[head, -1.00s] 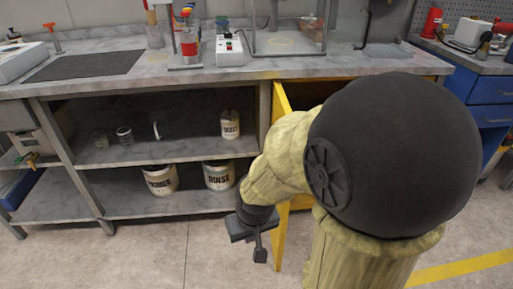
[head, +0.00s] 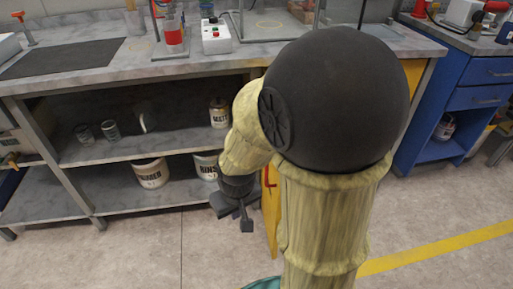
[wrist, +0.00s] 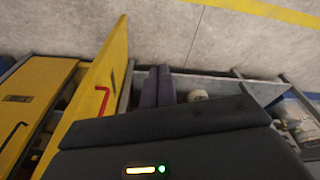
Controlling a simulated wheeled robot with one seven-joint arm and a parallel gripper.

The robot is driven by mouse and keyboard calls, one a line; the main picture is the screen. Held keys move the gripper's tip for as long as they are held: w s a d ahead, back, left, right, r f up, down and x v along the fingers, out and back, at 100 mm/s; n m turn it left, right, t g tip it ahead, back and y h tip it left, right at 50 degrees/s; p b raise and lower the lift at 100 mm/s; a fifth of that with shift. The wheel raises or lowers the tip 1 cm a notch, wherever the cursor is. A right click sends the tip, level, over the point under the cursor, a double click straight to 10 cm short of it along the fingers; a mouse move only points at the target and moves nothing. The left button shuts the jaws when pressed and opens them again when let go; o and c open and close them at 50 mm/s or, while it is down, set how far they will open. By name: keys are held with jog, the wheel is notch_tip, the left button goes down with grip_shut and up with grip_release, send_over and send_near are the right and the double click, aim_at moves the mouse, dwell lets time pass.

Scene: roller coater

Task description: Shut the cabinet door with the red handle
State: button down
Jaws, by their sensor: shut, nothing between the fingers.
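The yellow cabinet door (head: 271,226) stands open, swung out from under the bench, and shows nearly edge-on in the head view. My arm hides much of it and the cabinet opening. Its red handle (head: 269,176) shows as a small patch beside my arm. In the wrist view the door (wrist: 88,92) slants down the left side, with the red handle (wrist: 103,101) on it. My gripper (head: 246,224) is shut and empty, low and just left of the door. In the wrist view its fingers (wrist: 158,86) are right of the door; I cannot tell whether they touch it.
Open shelves (head: 120,150) with jars and white buckets (head: 150,172) stand left of the door. Another yellow panel (wrist: 35,85) is at far left in the wrist view. A blue drawer unit (head: 470,100) stands at the right. The floor (head: 150,255) in front is clear.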

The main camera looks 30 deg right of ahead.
jog(key=w+r+n+g+h+p, duration=0.1)
jog(key=w+r+n+h+p, duration=0.3)
jog(key=p, duration=1)
jog(key=w+d+r+n+g+h+p, duration=0.1)
jog(key=w+r+n+h+p, duration=0.4)
jog(key=w+n+p, duration=0.5)
notch_tip(320, 180, up, 2)
jog(key=n+g+p, duration=0.1)
jog(key=p, duration=0.4)
jog(key=shift+w+d+r+n, duration=0.15)
jog(key=shift+r+n, duration=0.05)
jog(key=shift+n, duration=0.2)
jog(key=d+r+p+x, duration=0.1)
jog(key=d+r+x, duration=0.1)
jog(key=x, duration=1.1)
jog(key=shift+s+p, duration=0.25)
jog(key=shift+p, duration=0.1)
jog(key=shift+a, duration=0.1)
